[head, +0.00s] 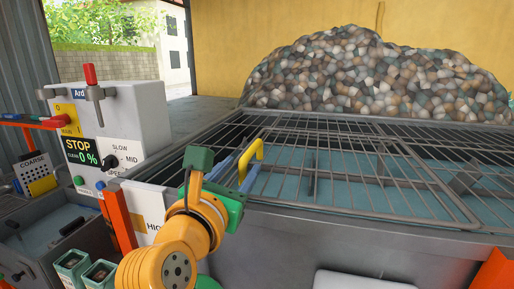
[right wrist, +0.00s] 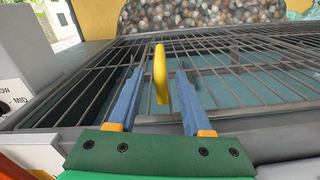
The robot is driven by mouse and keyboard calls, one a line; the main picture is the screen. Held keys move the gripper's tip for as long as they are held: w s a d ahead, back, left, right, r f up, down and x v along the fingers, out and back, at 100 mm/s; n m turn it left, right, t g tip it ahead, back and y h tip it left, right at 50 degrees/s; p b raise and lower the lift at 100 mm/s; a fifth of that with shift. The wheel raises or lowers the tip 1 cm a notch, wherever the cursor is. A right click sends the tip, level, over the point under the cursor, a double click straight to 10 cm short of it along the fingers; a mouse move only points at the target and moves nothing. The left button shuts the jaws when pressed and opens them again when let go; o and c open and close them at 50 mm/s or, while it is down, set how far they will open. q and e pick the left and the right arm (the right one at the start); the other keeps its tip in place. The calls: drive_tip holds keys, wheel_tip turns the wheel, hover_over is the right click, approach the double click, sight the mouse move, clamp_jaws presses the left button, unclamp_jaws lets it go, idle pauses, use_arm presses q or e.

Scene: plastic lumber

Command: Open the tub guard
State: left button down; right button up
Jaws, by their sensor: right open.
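The tub guard (head: 430,181) is a grey barred grid lying flat over a tub of bluish water. A yellow handle (head: 257,151) stands up from it near its left side. My right gripper (head: 243,164) is open at the handle, with green body and blue fingers. In the right wrist view the handle (right wrist: 160,78) stands between the two open fingers (right wrist: 159,72), with a gap on each side. The foot of the handle is hard to make out there. My left gripper is not in view.
A control box (head: 118,125) with a STOP display and a MID knob stands left of my right arm. A big heap of mixed flakes (head: 370,70) lies behind the tub. Small open containers (head: 72,262) sit at lower left. The space above the grid is clear.

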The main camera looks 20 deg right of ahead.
drive_tip(key=x, duration=0.1)
drive_tip(key=p+x, duration=0.1)
drive_tip(key=x, duration=0.1)
drive_tip(key=r+p+x, duration=0.1)
drive_tip(key=shift+w+d+f, duration=0.1)
drive_tip(key=shift+w+d, duration=0.1)
drive_tip(key=shift+d, duration=0.05)
drive_tip(key=shift+w+d+f, duration=0.2)
drive_tip(key=shift+w, duration=0.15)
drive_tip(key=shift+s+a, duration=0.15)
drive_tip(key=c, duration=0.5)
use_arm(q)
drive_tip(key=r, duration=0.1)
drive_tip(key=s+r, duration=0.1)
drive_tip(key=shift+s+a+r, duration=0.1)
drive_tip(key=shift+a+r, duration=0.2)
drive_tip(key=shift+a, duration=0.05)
use_arm(e)
drive_tip(key=shift+r, duration=0.1)
clamp_jaws()
